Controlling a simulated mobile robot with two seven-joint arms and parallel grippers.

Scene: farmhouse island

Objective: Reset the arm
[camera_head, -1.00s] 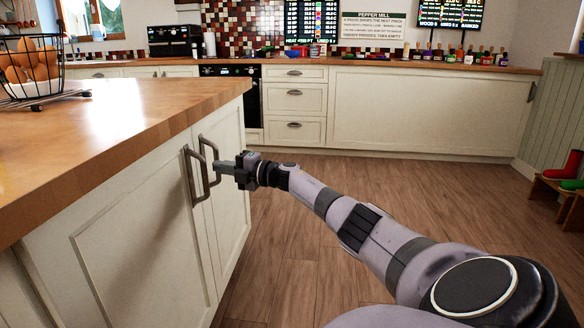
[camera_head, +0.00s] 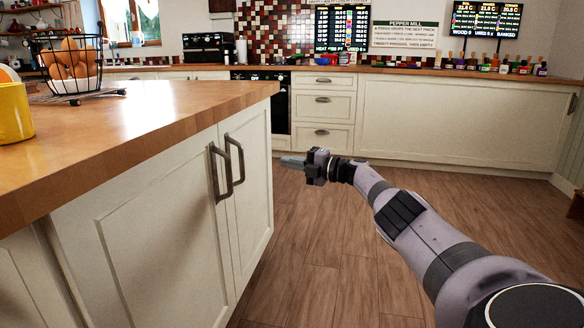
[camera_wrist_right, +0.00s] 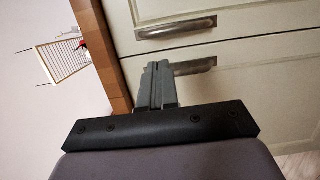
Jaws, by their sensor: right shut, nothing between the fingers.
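My right arm reaches in from the lower right in the head view. Its gripper (camera_head: 292,162) is shut and empty, in the air above the wooden floor. It points left, to the right of the island's cupboard handles (camera_head: 228,168), and is apart from them. In the right wrist view the two fingers (camera_wrist_right: 159,82) lie together with nothing between them. Behind them are cream fronts with metal handles (camera_wrist_right: 177,29). My left gripper is not in view.
The island worktop (camera_head: 150,110) carries a wire basket of eggs (camera_head: 74,68) and a yellow pot (camera_head: 14,113). Its corner edge is near my right gripper. Cream drawers (camera_head: 323,105) and a counter line the back wall. The floor (camera_head: 310,230) between is clear.

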